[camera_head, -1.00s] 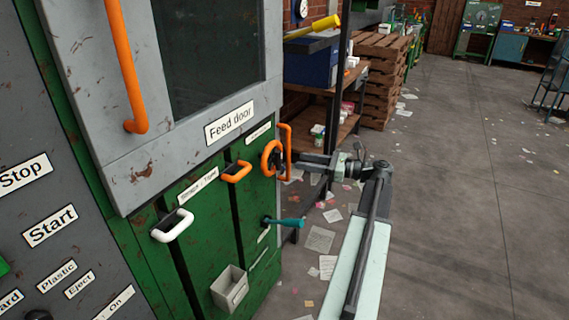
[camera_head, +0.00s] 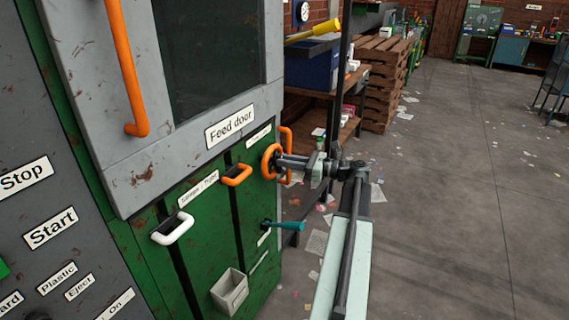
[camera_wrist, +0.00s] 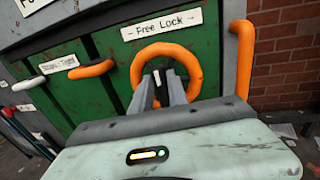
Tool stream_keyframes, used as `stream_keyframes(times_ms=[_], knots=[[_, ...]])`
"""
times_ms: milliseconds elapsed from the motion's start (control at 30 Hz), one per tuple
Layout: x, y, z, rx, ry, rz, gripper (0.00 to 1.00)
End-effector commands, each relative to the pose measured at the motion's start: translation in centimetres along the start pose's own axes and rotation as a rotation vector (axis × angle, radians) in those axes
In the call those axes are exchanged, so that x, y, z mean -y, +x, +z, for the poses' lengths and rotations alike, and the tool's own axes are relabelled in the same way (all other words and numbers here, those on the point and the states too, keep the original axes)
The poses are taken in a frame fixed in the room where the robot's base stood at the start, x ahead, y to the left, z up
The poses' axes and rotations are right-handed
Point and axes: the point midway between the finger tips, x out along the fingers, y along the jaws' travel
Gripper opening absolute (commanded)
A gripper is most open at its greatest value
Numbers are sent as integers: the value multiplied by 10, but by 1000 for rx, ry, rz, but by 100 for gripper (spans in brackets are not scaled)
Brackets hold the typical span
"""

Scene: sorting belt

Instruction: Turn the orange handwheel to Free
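The orange handwheel (camera_head: 270,161) is on the green cabinet front, under the label reading "Free Lock" (camera_wrist: 162,24) with an arrow at each end. Free is on the left. In the wrist view the wheel (camera_wrist: 199,72) is a ring around my fingertips. My gripper (camera_wrist: 158,84) reaches into the ring, one finger on each side of a narrow middle part with a white mark. Some orange shows low between the fingers. I cannot tell whether they press on it. In the head view my gripper (camera_head: 284,161) meets the wheel from the right.
An upright orange handle (camera_wrist: 241,58) stands just right of the wheel. An orange drawer handle (camera_head: 237,175), a white handle (camera_head: 172,228) and a teal lever (camera_head: 284,225) stick out nearby. A grey box (camera_head: 229,291) is low on the cabinet. Open floor (camera_head: 455,210) lies to the right.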

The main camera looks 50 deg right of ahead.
Motion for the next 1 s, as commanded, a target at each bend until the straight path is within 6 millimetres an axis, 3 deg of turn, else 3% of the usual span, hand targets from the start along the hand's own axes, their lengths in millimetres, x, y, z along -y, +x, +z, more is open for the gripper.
stream_keyframes(times_ms=[33, 67, 100, 200, 467, 1000], knots=[[-1, 0, 0, -1, 0, 3, 0], [-22, 4, 0, -1, 0, 1, 0], [-11, 2, 0, -2, 0, 2, 0], [-5, 0, 0, -4, -7, 6, 0], [-4, -2, 1, -22, -95, 5, 0], [-12, -2, 0, -116, -563, 5, 0]])
